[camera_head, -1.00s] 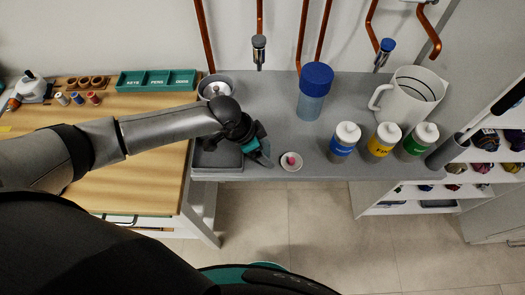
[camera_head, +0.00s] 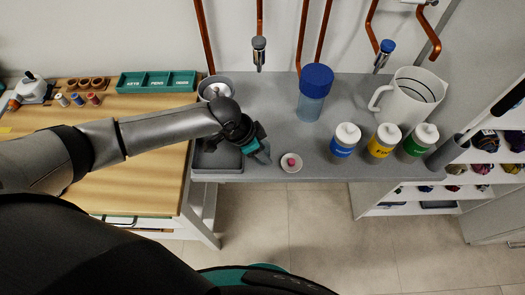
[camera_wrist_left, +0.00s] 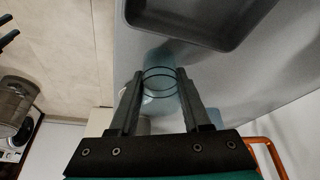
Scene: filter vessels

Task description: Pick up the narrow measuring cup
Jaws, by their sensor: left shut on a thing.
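The narrow measuring cup (camera_wrist_left: 160,72) is a clear bluish cylinder with dark rings, seen between the two fingers in the left wrist view. My left gripper (camera_wrist_left: 161,88) is shut on it, one finger against each side. In the head view my left gripper (camera_head: 261,152) is at the front of the grey counter, between the grey tray and a small white dish. There the cup is mostly hidden by the gripper, and I cannot tell whether it touches the counter. My right gripper is not in view.
The grey tray (camera_head: 218,160) lies left of the gripper, the white dish (camera_head: 291,168) with a pink thing right. Blue-lidded container (camera_head: 312,105), several labelled bottles (camera_head: 345,140) and a large white jug (camera_head: 412,100) stand further right. The wooden desk (camera_head: 125,185) is left.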

